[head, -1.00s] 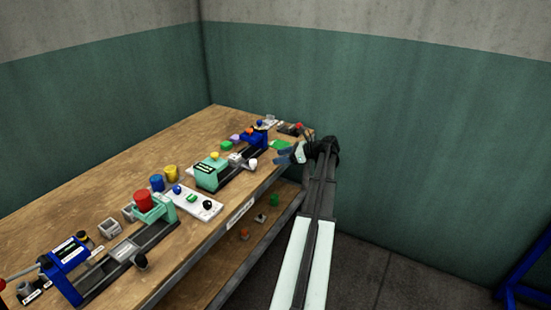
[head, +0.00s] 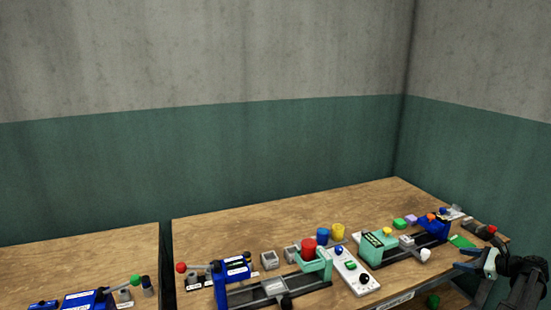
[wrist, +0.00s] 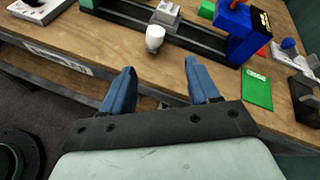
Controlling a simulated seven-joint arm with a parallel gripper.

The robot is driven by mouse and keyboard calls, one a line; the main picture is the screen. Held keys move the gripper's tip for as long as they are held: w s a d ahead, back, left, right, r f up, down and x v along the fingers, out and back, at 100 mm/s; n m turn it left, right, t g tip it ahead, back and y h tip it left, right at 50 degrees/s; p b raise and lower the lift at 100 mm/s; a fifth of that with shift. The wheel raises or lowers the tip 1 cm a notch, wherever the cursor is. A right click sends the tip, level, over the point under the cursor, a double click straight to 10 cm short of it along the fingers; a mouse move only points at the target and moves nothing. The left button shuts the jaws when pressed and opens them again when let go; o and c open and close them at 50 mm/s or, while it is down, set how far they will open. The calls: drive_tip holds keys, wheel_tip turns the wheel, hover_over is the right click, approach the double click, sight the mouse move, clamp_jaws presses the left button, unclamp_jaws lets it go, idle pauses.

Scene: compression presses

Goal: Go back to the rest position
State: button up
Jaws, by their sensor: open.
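My gripper (head: 473,260) is at the right edge of the head view, beside the front right corner of the workbench (head: 275,220). In the wrist view my gripper (wrist: 160,88) has its two blue fingers spread apart with nothing between them. Its fingertips point toward the bench's front edge. A white knob (wrist: 154,38) of the press lies beyond the fingertips, apart from them. The rest position itself is not marked in any view.
A green card (wrist: 257,88) lies right of my fingers. A second bench (head: 60,260) stands at left, past a narrow gap. Dark floor (wrist: 50,110) shows below the bench edge.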

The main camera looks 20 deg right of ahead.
drive_tip(key=s+a+f+n+g+h, duration=0.1)
drive_tip(key=s+a+f+n+g, duration=0.4)
drive_tip(key=f, duration=0.3)
drive_tip(key=s+a+f+n+g+h, duration=0.2)
drive_tip(key=s+f+n, duration=0.2)
drive_tip(key=f+n, duration=0.3)
drive_tip(key=w+a+f+n+g+y, duration=0.1)
drive_tip(key=a+f+n+g, duration=0.15)
drive_tip(key=a+f, duration=0.65)
drive_tip(key=a+f+n+g+y, duration=0.1)
drive_tip(key=a+f+n+g, duration=0.15)
drive_tip(key=a+f, duration=0.7)
drive_tip(key=s+a+f+n+g, duration=0.2)
drive_tip(key=s+a+f+n, duration=0.2)
drive_tip(key=a, duration=1.1)
drive_tip(key=s+a+f+n+g+h, duration=0.1)
drive_tip(key=s+a+f+n+g, duration=0.2)
drive_tip(key=a, duration=1.2)
drive_tip(key=s+a+f+n+g+h, duration=0.1)
drive_tip(key=s+a+f+n, duration=0.3)
drive_tip(key=a, duration=1.2)
drive_tip(key=shift+s+f+n+g, duration=0.4)
drive_tip(key=shift+n+g, duration=0.1)
drive_tip(key=shift+g, duration=0.3)
